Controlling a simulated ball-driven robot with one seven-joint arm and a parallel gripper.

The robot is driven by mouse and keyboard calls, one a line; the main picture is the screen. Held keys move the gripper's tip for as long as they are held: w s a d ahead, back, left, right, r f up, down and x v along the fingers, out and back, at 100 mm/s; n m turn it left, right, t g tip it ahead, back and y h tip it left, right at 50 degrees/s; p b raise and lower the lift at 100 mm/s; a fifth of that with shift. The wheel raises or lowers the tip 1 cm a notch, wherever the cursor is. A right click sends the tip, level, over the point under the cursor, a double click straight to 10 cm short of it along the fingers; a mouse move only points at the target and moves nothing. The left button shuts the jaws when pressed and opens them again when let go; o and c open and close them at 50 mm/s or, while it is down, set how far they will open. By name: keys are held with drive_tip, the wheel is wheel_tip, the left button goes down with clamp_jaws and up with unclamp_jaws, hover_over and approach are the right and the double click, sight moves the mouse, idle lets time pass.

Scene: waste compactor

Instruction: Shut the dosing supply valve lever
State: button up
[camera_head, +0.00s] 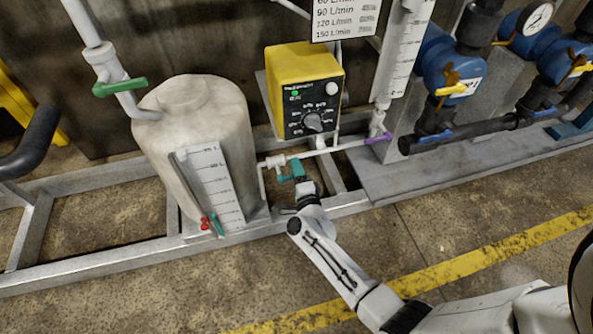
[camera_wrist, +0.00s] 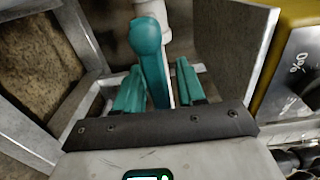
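A teal valve lever (camera_wrist: 149,50) sits on a white pipe fitting and reaches down between the two teal fingers of my gripper (camera_wrist: 158,88) in the wrist view. The fingers stand apart on either side of the lever, with a narrow gap visible on the right. Contact on the left is unclear. In the head view my gripper (camera_head: 297,172) is at the white valve body (camera_head: 276,161) on the low pipe between the tank and the yellow pump, and hides much of the lever there. No label shows which lever is the dosing supply valve.
A pale tank (camera_head: 195,125) stands left, with a green lever (camera_head: 119,87) on its upper pipe. A yellow dosing pump (camera_head: 300,75) is just above my gripper. A purple lever (camera_head: 378,138) is to the right. A metal frame (camera_head: 120,258) runs low; the floor in front is clear.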

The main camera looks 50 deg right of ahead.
clamp_jaws()
drive_tip(key=shift+f, duration=0.1)
idle(0.4)
drive_tip(key=w+a+f+m+b, duration=0.1)
drive_tip(key=a+f+m+b, duration=0.1)
drive_tip(key=m+b, duration=0.4)
drive_tip(key=w+a+f+m+b, duration=0.2)
drive_tip(key=m+b, duration=0.3)
drive_tip(key=m, duration=0.7)
drive_tip(key=shift+a+f+b, duration=0.2)
drive_tip(key=shift+f+b, duration=0.2)
drive_tip(key=shift+f, duration=0.15)
drive_tip(key=shift+o, duration=0.6)
unclamp_jaws()
